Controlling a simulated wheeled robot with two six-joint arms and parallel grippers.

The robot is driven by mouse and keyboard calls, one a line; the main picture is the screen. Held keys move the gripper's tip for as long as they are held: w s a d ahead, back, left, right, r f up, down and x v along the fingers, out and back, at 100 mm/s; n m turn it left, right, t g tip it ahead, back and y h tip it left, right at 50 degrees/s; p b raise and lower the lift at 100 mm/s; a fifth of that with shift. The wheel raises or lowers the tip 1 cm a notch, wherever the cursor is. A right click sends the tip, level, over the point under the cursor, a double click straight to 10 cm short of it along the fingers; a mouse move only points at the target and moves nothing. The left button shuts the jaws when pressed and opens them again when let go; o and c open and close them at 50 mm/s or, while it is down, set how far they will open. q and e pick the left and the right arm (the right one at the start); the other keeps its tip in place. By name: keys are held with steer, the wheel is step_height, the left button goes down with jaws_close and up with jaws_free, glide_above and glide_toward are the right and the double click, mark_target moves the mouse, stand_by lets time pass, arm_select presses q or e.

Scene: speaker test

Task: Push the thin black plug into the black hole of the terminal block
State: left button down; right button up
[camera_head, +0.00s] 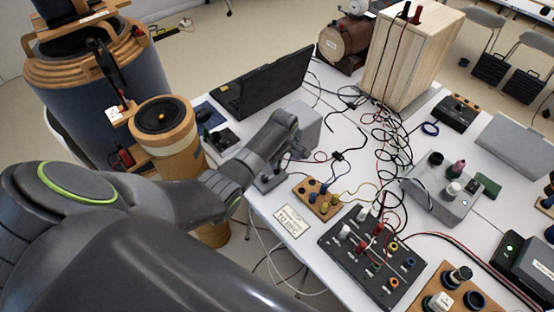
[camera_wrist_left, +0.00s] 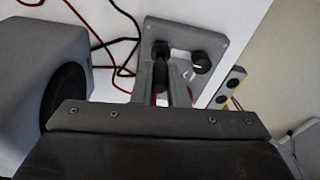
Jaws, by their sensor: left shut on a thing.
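My left gripper (camera_head: 284,158) reaches in from the left over the table, beside a grey box. In the left wrist view its two fingers (camera_wrist_left: 165,84) are shut on a thin black plug (camera_wrist_left: 160,68). The grey terminal block (camera_wrist_left: 217,42) lies beneath the fingertips, with a black knob (camera_wrist_left: 200,62) on its right part. The plug's far end appears over the block's left part; I cannot tell whether it sits in the hole, which is hidden. In the head view my gripper partly covers the terminal block (camera_head: 268,183). My right gripper is not in view.
The grey box (camera_head: 305,122), with a round dark face in the wrist view, stands close to the gripper. A wooden terminal board (camera_head: 318,200) and a black panel (camera_head: 370,258) with several posts lie to the right. Loose cables, a laptop (camera_head: 265,82) and a wooden cabinet (camera_head: 408,55) crowd the back.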

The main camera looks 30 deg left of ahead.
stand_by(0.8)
arm_select(q)
steer(key=shift+f+b, duration=0.4)
steer(key=shift+f, duration=0.45)
stand_by(0.3)
steer(key=c, duration=1.3)
jaws_free()
steer(key=shift+c, duration=0.2)
steer(key=shift+r, duration=0.15)
steer(key=shift+r+p, duration=3.65)
steer(key=shift+p, duration=0.45)
steer(key=shift+f, duration=0.1)
